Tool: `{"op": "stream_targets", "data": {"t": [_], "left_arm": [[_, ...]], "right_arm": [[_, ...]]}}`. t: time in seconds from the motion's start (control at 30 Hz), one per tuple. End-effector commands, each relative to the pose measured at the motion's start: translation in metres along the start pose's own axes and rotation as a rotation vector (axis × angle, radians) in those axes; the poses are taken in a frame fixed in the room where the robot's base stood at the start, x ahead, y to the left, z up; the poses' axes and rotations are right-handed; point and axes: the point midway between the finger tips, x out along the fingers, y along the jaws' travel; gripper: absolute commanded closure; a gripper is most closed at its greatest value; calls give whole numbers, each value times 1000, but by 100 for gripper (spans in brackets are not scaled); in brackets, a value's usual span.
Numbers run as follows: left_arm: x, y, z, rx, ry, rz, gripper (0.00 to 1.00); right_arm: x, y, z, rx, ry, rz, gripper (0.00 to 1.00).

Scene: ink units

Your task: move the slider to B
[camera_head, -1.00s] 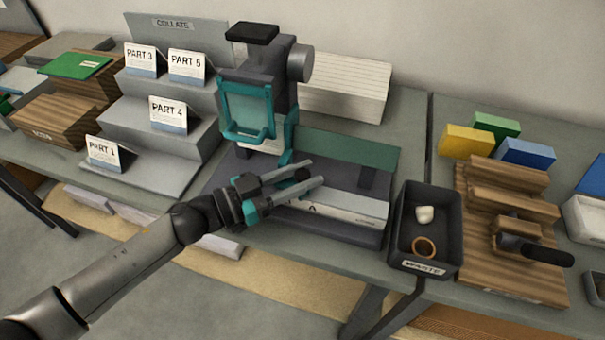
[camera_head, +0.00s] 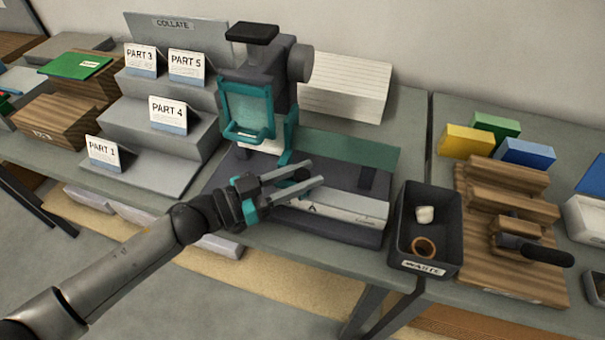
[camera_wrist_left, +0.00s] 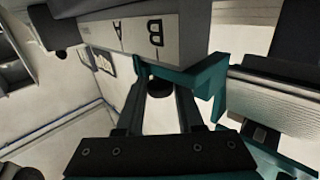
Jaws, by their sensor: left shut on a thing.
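The slider's dark knob (camera_head: 301,174) sits at the front of the teal and dark grey machine (camera_head: 265,85). My left gripper (camera_head: 316,172) reaches in from the left, with its fingers on either side of the knob. In the left wrist view the knob (camera_wrist_left: 160,88) shows between the two fingers, beside a teal bracket (camera_wrist_left: 205,80). A pale scale strip (camera_wrist_left: 135,38) carries the letters A and B, seen upside down; the knob appears near B there, but exact alignment cannot be told. In the head view the fingers partly cover the strip (camera_head: 350,208), where A shows. My right gripper is not in view.
A black waste bin (camera_head: 398,235) with a white lump and a brown ring stands right of the machine. A wooden fixture (camera_head: 480,225) with a black handle is further right. A stepped rack (camera_head: 190,150) with part cards stands left. A paper stack (camera_head: 350,85) is behind.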

Motion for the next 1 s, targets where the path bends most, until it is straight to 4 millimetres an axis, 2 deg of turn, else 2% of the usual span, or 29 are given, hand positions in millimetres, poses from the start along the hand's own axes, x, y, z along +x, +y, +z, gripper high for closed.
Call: {"op": "stream_targets", "data": {"t": [0.33, 0.6, 0.83, 0.87, 1.0], "left_arm": [[0, 0, 1, 0, -1, 1, 100], [-20, -20, 0, -1, -4, -1, 100], [-20, -20, 1, 0, -2, -1, 100], [-20, -20, 1, 0, -2, -1, 63], [-20, -20, 1, 0, -1, 0, 47]], "right_arm": [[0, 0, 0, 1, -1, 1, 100], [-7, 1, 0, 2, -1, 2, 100], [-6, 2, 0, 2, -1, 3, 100], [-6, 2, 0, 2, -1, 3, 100], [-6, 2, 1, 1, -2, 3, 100]]}}
